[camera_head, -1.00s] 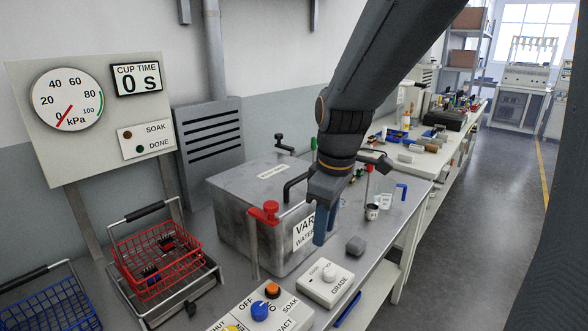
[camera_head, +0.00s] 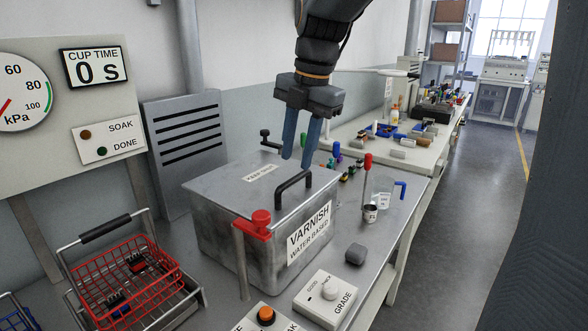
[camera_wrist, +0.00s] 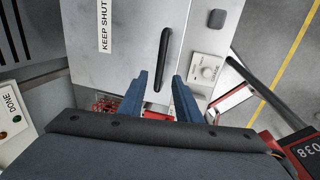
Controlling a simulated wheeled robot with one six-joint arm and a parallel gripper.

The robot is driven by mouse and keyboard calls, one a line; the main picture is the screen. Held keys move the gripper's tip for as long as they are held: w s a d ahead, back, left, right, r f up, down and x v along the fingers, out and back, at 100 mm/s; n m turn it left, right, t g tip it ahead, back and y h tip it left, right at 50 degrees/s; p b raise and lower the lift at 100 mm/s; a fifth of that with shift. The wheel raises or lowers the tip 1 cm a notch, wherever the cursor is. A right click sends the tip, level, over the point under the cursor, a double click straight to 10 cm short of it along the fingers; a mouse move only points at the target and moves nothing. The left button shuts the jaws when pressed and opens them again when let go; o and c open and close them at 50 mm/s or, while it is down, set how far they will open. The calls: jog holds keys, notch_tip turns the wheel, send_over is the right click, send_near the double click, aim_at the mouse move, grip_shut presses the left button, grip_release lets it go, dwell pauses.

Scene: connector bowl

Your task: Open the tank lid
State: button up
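The tank (camera_head: 255,255) is a grey metal box with a "VARNISH WATER BASED" label on its front. Its flat lid (camera_head: 225,190) lies closed on top, with a "KEEP SHUT" label. A black bar handle (camera_head: 293,184) stands on the lid near its right edge. My gripper (camera_head: 297,159) is open and empty, its blue fingers pointing down just above the handle. In the wrist view the handle (camera_wrist: 164,55) runs lengthwise, and its near end shows between the two spread fingertips (camera_wrist: 161,80). I cannot tell how large the height gap is.
A red-topped clamp (camera_head: 260,220) stands at the tank's front corner, and a black crank (camera_head: 268,138) at the back. A red basket (camera_head: 125,275) sits at left. A GRADE box (camera_head: 325,298), grey block (camera_head: 355,253) and small cup (camera_head: 370,213) lie in front and right.

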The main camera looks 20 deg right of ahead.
aim_at(292, 179)
jog(key=shift+w+a+f+p, duration=0.1)
jog(key=shift+w+f, duration=0.05)
jog(key=shift+f, duration=0.7)
jog(key=shift+w+a+f+p, duration=0.1)
jog(key=shift+f, duration=0.7)
jog(key=shift+w+a+f+p, duration=0.1)
jog(key=shift+w+f, duration=0.05)
jog(key=shift+f, duration=0.7)
grip_shut()
